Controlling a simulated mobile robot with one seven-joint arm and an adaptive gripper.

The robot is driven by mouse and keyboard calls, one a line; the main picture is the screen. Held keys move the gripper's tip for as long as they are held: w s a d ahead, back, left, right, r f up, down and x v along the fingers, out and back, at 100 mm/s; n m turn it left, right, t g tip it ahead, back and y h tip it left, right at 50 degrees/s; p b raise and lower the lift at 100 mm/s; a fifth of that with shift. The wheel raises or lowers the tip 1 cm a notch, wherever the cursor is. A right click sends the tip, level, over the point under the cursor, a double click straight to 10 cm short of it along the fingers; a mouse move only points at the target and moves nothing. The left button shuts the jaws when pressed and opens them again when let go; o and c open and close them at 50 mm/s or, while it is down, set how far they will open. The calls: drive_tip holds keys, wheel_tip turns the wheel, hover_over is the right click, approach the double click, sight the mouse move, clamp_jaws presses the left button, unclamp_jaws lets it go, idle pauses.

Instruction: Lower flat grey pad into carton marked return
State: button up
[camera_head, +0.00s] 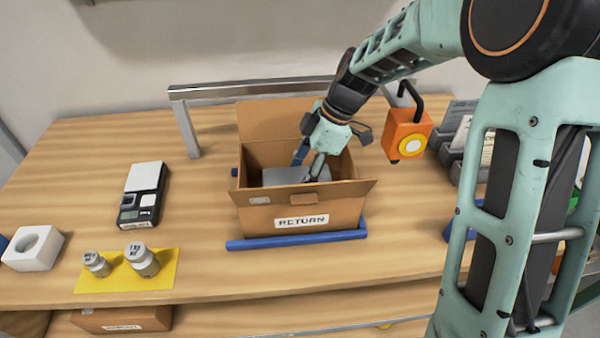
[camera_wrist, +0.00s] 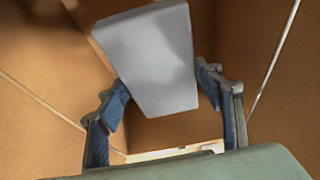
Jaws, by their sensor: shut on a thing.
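The flat grey pad (camera_wrist: 153,55) is between the two fingers of my gripper (camera_wrist: 165,90) in the wrist view, with brown carton walls around it. In the head view the grey pad (camera_head: 283,176) shows inside the open carton marked RETURN (camera_head: 265,220). My gripper (camera_head: 308,168) reaches down into the carton from above and is shut on the pad. The carton's front wall hides the pad's lower part and the carton floor, so I cannot tell whether the pad touches the bottom.
Blue bars (camera_head: 290,240) lie along the carton's base. A metal rail (camera_head: 215,90) stands behind it. An orange device (camera_head: 407,137) is at the right. A small scale (camera_head: 143,195), metal weights on a yellow mat (camera_head: 115,285) and a white block (camera_head: 33,248) are at the left.

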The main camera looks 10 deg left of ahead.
drive_tip(key=shift+f+b, duration=2.1)
drive_tip(key=shift+f, duration=0.75)
drive_tip(key=shift+f+b, duration=0.3)
drive_tip(key=shift+b, duration=0.1)
drive_tip(key=o, duration=0.9)
drive_tip(key=shift+c, duration=0.2)
